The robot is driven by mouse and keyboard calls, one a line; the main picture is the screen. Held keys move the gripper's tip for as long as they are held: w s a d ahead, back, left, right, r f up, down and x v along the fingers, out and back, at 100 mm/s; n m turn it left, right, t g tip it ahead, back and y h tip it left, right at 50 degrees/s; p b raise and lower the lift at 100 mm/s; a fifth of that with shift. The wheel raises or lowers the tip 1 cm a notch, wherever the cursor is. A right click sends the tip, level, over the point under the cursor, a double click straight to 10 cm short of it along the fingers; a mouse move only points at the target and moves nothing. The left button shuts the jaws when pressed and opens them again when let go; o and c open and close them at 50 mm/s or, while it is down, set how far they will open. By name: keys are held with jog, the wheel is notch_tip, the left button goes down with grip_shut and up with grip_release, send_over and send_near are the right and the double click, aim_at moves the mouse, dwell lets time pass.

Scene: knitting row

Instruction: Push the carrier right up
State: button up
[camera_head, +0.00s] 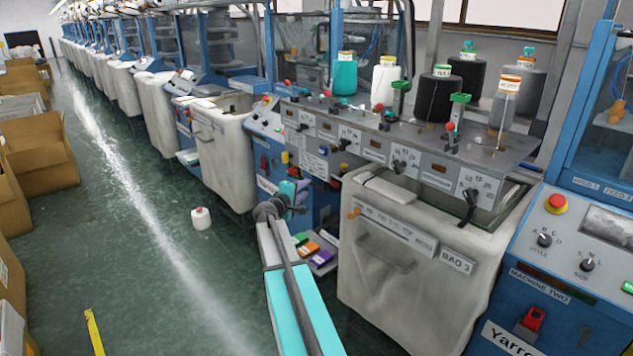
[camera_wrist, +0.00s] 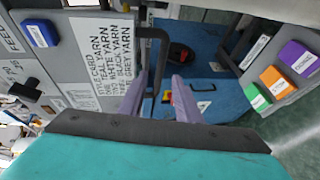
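My gripper (camera_head: 290,192) is low in front of the blue machine, left of the BAG 3 bin. Its two purple fingers also show in the wrist view (camera_wrist: 160,98). They are apart, with a gap between them. A dark bar handle (camera_wrist: 163,60) on the grey panel reaches down near that gap; I cannot tell if the fingers touch it. No part is clearly labelled as the carrier. Posts with green tops, one at the left (camera_head: 402,86) and one at the right (camera_head: 460,98), stand on the machine's grey top; I cannot tell whether either is the carrier.
A yarn list (camera_wrist: 103,58) is on the panel. Coloured blocks lie on a grey tray (camera_wrist: 288,97). The BAG 3 bin (camera_head: 385,285) stands right of my arm. Yarn cones (camera_head: 385,82) stand above.

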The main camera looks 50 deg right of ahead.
jog(key=p+x, duration=0.2)
jog(key=x, duration=0.9)
jog(key=shift+f, duration=0.1)
grip_shut()
dwell(0.3)
